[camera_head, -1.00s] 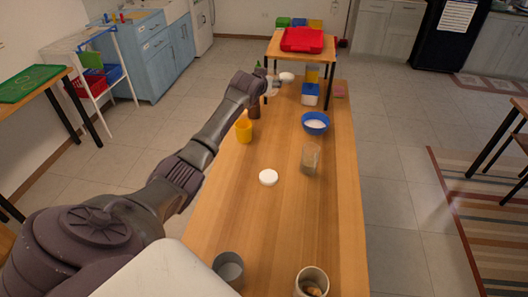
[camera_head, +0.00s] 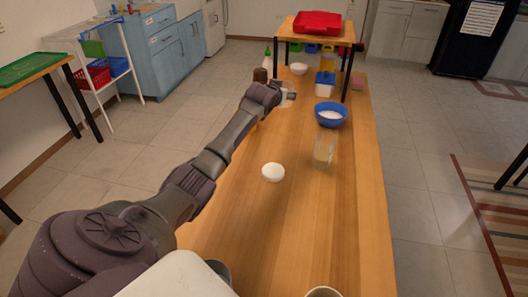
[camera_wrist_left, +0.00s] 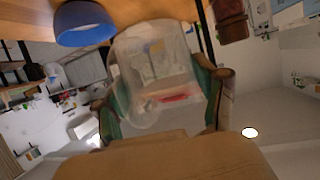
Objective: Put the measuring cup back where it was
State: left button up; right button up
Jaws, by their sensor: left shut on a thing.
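The clear measuring cup (camera_wrist_left: 155,65) is between the fingers of my left gripper (camera_wrist_left: 165,85) in the left wrist view. In the head view my left gripper (camera_head: 286,96) is shut on this pale, see-through cup (camera_head: 288,99), left of the blue bowl. It appears to be held over the table's far left part. The gap between cup and tabletop cannot be judged. My right gripper is not in view.
A clear jar (camera_head: 324,152) and a white lid (camera_head: 273,172) stand mid-table. A white bowl (camera_head: 299,69) and brown container (camera_head: 260,75) stand farther back. My arm mostly hides a yellow cup. A small table (camera_head: 312,38) bears a red case (camera_head: 317,22). The table's near middle is clear.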

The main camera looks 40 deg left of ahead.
pick_arm(q)
notch_tip(320, 180, down, 3)
jog(key=shift+r+b, duration=0.1)
jog(key=shift+b, duration=0.55)
jog(key=shift+s+f, duration=0.2)
jog(key=shift+f, duration=0.05)
jog(key=s+f, duration=0.2)
jog(key=s, duration=0.1)
jog(key=s+f+p, duration=0.1)
jog(key=s+f, duration=0.1)
jog(key=s, duration=0.2)
jog(key=s+d+f+p, duration=0.1)
jog(key=s+f, duration=0.1)
jog(key=s, duration=0.2)
jog(key=shift+s+d+f, duration=0.1)
jog(key=shift+f, duration=2.15)
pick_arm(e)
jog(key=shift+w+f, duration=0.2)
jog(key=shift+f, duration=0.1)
pick_arm(q)
jog(key=o, duration=1.3)
jog(key=shift+f, duration=0.1)
jog(key=p+v, duration=0.1)
jog(key=v, duration=1.1)
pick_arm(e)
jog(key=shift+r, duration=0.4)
